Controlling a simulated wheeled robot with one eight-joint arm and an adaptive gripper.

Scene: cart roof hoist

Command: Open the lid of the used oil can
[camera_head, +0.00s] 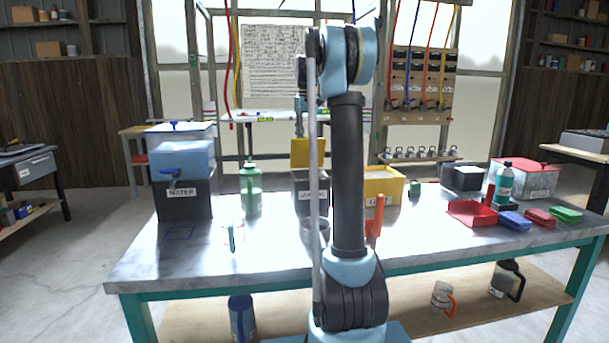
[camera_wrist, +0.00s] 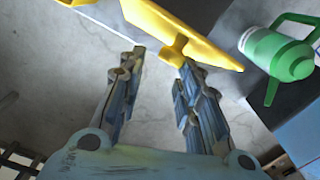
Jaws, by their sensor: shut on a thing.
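The dark can (camera_head: 309,183) with a white label stands in the middle of the table, partly hidden by my arm. I take it for the used oil can; its label is not clearly legible. Its yellow lid (camera_head: 308,152) stands raised, roughly upright, above the can's back. My gripper (camera_head: 299,132) points down at the lid's top edge. In the wrist view my gripper (camera_wrist: 160,58) is shut on the lid's yellow knob (camera_wrist: 174,50), which sits close against the right finger. The yellow lid (camera_wrist: 185,32) extends across the top there.
A green jug (camera_head: 250,188) stands left of the can, beside a water container (camera_head: 183,196). A yellow bin (camera_head: 383,187) stands to the right. A red tray (camera_head: 472,213) and coloured blocks lie at the right end. An orange-handled item (camera_head: 374,216) stands in front.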

